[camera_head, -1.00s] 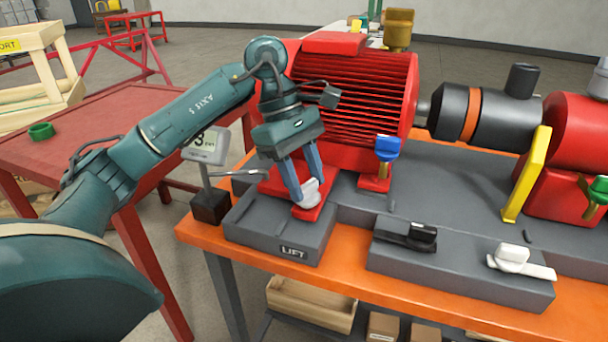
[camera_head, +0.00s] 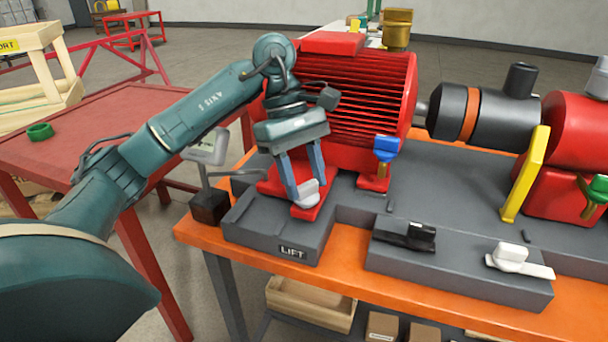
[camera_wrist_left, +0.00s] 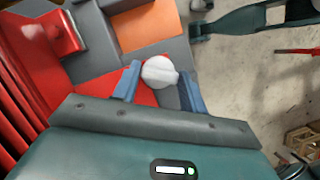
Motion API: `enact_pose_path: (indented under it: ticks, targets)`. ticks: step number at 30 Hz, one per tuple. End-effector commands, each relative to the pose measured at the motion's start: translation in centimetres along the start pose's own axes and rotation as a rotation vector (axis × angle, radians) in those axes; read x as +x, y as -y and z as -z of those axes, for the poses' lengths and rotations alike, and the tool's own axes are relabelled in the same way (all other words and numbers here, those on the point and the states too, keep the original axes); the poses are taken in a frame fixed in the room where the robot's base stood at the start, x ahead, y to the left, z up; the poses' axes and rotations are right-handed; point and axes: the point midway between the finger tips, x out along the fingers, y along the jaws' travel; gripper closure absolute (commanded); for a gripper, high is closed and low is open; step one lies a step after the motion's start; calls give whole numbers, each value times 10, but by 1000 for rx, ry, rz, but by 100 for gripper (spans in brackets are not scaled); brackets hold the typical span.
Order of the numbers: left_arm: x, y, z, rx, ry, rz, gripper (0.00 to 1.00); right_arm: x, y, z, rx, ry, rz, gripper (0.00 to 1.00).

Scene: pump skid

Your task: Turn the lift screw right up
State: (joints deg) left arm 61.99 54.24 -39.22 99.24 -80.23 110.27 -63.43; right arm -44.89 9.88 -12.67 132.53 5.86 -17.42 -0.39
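The lift screw's pale knob (camera_head: 308,192) stands over the red motor foot at the near left corner of the grey base, above the block with the LIFT label (camera_head: 293,252). My left gripper (camera_head: 306,190) comes down from above, with one blue finger on each side of the knob. In the left wrist view the knob (camera_wrist_left: 160,72) sits between the fingertips, which appear to be shut on it. The screw's shaft is hidden below the knob.
The red motor (camera_head: 355,100) stands close behind the gripper. A blue-topped valve (camera_head: 386,148), a black handle (camera_head: 408,235) and a white handle (camera_head: 515,256) are to the right. A small gauge display (camera_head: 208,147) on a stand is just left.

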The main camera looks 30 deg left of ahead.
Motion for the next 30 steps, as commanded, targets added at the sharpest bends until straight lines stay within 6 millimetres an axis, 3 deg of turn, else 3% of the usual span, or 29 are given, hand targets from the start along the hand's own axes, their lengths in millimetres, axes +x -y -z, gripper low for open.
enact_pose_path:
  ticks: [7, 17, 22, 30]
  targets:
    - [0, 0, 0, 0, 0, -1, 37, 0, 0, 0, 0, 0, 0, 64]
    - [-5, 0, 0, -2, 0, -1, 36, 0, 0, 1, 0, 0, 0, 64]
    - [-32, -1, -1, -1, 0, -6, 36, -1, 1, 3, 3, 4, 1, 64]
    - [-98, 0, -2, -4, -2, -5, 36, 1, 6, 2, 19, 73, 15, 64]
